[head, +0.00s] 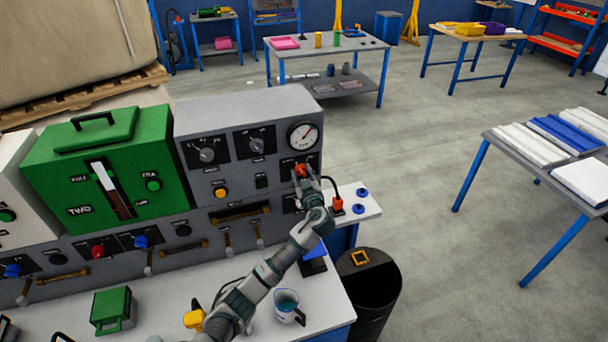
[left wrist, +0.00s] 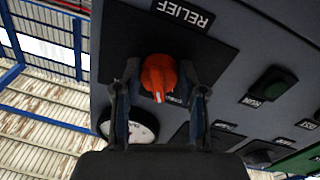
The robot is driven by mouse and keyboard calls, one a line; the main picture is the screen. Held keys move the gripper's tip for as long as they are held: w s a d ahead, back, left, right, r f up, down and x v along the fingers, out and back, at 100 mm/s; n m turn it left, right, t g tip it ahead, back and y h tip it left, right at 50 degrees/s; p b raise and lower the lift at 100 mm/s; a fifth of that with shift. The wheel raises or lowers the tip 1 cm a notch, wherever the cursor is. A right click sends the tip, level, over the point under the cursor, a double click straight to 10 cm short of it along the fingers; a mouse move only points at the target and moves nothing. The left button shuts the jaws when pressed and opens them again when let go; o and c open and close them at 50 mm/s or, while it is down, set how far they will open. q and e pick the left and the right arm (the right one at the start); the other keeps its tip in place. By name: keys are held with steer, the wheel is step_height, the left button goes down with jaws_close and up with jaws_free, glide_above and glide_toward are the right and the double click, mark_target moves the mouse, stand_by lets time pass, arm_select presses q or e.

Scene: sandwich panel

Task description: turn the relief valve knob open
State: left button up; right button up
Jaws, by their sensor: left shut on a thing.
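The relief valve knob (head: 300,170) is a small orange-red knob on the right side of the grey control panel (head: 245,112), below the round gauge (head: 303,135). In the left wrist view the knob (left wrist: 158,75) sits on a dark plate beside an upside-down RELIEF label (left wrist: 182,13). My left gripper (head: 307,178) is at the knob; in the wrist view its two fingers (left wrist: 159,88) stand on either side of it. The gripper is shut on the knob, though finger contact is hard to make out. My right gripper is not in view.
A green box unit (head: 60,165) stands left of the panel. A cup with blue liquid (head: 287,306), a green case (head: 113,311) and a yellow item (head: 193,319) are on the white bench (head: 160,300). A black bin (head: 369,290) stands at the bench's right end.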

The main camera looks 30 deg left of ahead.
arm_select(q)
steer(key=shift+d+f+m, duration=0.1)
steer(key=shift+f+m, duration=0.2)
steer(key=shift+s+m, duration=0.1)
steer(key=shift+m, duration=0.4)
steer(key=m, duration=0.2)
steer(key=shift+r+m, duration=0.1)
steer(key=shift+m, duration=0.2)
steer(key=shift+m+p, duration=0.75)
steer(key=shift+m, duration=0.15)
steer(key=m+p, duration=0.1)
steer(key=m, duration=0.1)
steer(key=shift+r+m+g+p, duration=0.1)
steer(key=shift+m+g+p, duration=0.2)
steer(key=shift+g+p, duration=0.1)
steer(key=m+p, duration=0.3)
steer(key=m, duration=0.1)
steer(key=shift+g, duration=0.3)
steer(key=m+p, duration=0.2)
steer(key=m, duration=0.1)
steer(key=shift+s+r, duration=0.1)
steer(key=shift+m+p, duration=0.5)
steer(key=shift+m, duration=0.2)
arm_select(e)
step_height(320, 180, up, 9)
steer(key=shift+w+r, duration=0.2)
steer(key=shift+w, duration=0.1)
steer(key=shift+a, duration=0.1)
